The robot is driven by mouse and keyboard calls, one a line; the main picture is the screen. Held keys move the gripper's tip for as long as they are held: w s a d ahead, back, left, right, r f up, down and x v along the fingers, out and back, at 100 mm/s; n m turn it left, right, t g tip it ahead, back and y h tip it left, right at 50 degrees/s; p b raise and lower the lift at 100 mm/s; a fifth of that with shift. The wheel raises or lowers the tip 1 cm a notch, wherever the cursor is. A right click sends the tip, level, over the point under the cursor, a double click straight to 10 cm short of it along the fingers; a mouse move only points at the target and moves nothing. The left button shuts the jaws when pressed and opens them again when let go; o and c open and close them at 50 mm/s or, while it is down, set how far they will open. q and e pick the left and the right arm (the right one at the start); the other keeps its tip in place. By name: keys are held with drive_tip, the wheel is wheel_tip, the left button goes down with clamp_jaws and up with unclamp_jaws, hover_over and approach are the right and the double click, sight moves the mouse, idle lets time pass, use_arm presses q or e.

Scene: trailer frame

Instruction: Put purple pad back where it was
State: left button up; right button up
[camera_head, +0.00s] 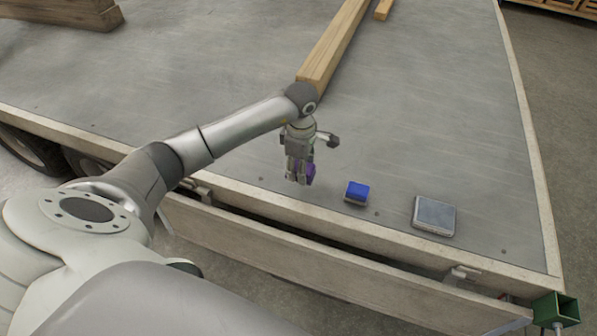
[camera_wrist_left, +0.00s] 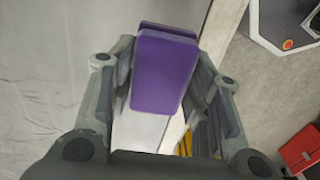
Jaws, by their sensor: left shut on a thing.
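The purple pad (camera_wrist_left: 164,75) is held between the fingers of my left gripper (camera_wrist_left: 165,95) in the left wrist view. In the head view my left gripper (camera_head: 299,178) points down near the front edge of the trailer bed, and a little of the purple pad (camera_head: 310,173) shows at its fingertips. I cannot tell whether the pad touches the bed. A blue pad (camera_head: 356,191) lies on the bed to the right of the gripper. A grey pad (camera_head: 434,215) lies farther right. My right gripper is in neither view.
The grey trailer bed (camera_head: 440,100) is mostly clear. A long wooden beam (camera_head: 333,45) lies behind the gripper, with a short wood piece (camera_head: 383,9) beside it. More beams (camera_head: 70,13) lie at the back left. A raised rim (camera_head: 380,240) runs along the front edge.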

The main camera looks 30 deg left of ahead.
use_arm(q)
drive_tip(key=shift+w+a+f, duration=0.2)
drive_tip(key=shift+a+f, duration=0.1)
drive_tip(key=shift+f, duration=0.2)
drive_tip(key=shift+w+a+f+b, duration=0.15)
drive_tip(key=shift+a+f+b, duration=0.1)
drive_tip(key=shift+f+b, duration=0.35)
wheel_tip(320, 180, down, 3)
drive_tip(key=shift+a+r+b, duration=0.1)
drive_tip(key=shift+b, duration=0.95)
drive_tip(key=shift+r, duration=0.1)
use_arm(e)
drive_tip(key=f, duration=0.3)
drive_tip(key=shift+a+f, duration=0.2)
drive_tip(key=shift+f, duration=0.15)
use_arm(q)
drive_tip(key=o, duration=0.9)
drive_tip(key=shift+w+r, duration=0.1)
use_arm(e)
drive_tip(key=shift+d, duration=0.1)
use_arm(q)
drive_tip(key=shift+r, duration=0.35)
wheel_tip(320, 180, up, 11)
drive_tip(key=shift+r+b, duration=0.1)
drive_tip(key=shift+b, duration=0.2)
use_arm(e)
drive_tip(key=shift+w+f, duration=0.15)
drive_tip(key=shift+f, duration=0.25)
